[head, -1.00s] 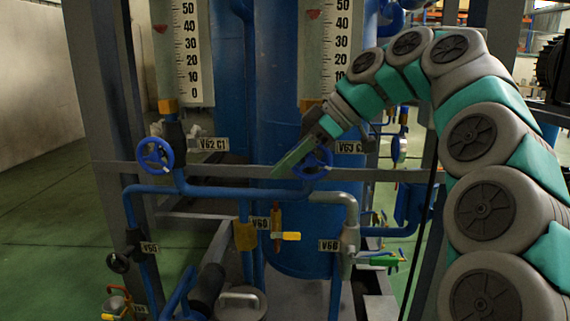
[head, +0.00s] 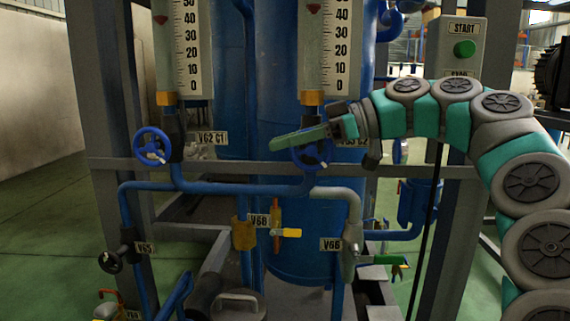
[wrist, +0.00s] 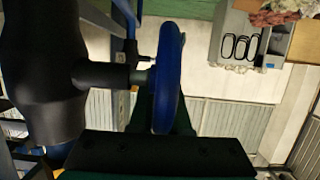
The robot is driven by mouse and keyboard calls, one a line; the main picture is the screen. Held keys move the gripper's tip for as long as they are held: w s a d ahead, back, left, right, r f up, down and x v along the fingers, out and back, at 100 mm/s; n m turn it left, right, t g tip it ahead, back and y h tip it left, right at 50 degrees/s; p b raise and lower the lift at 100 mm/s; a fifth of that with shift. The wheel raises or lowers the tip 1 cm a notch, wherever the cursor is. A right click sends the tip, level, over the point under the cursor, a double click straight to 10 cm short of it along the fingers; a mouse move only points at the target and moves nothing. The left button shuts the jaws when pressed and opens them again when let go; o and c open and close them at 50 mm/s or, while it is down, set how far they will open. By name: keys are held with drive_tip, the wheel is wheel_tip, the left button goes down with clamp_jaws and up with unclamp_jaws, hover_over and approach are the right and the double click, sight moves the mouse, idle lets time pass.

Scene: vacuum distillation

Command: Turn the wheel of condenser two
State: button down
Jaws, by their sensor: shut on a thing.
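The wheel of condenser two (head: 316,155) is a blue handwheel below the right-hand scale. The tag beside it (head: 355,142) is partly hidden and seems to end in C2. My gripper (head: 284,142), with long green fingers, reaches in from the right, almost level, across the wheel's upper part. It is shut on the wheel's rim. In the wrist view the blue wheel (wrist: 168,70) shows edge-on on its dark stem, with a green finger (wrist: 182,122) beside it. The fingertips are largely hidden there.
A similar blue handwheel (head: 152,147) tagged V62 C1 is to the left. Blue pipes, a grey frame bar (head: 420,174) and a yellow-handled valve (head: 287,233) lie close below. A green START button (head: 464,48) is at upper right.

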sight(310, 128)
drive_tip(key=y+b, duration=0.3)
drive_tip(key=shift+d+r, duration=0.2)
drive_tip(key=shift+d, duration=0.05)
drive_tip(key=y+b, duration=0.1)
drive_tip(key=b, duration=0.1)
drive_tip(key=d+r+y+b, duration=0.1)
drive_tip(key=y+b, duration=0.1)
drive_tip(key=b, duration=0.1)
drive_tip(key=shift+s+y, duration=0.1)
drive_tip(key=shift+y, duration=0.2)
drive_tip(key=y+b, duration=0.1)
drive_tip(key=b, duration=0.2)
drive_tip(key=shift+d+r+y, duration=0.25)
drive_tip(key=shift+d+y, duration=0.05)
drive_tip(key=shift+y, duration=0.1)
drive_tip(key=shift+d+r+y+b, duration=0.3)
drive_tip(key=shift+d+y+b, duration=0.05)
drive_tip(key=shift+y+b, duration=0.55)
drive_tip(key=shift+d+r+y+b, duration=0.25)
drive_tip(key=shift+d+y+b, duration=0.1)
drive_tip(key=shift+y+b, duration=0.5)
drive_tip(key=c, duration=0.9)
unclamp_jaws()
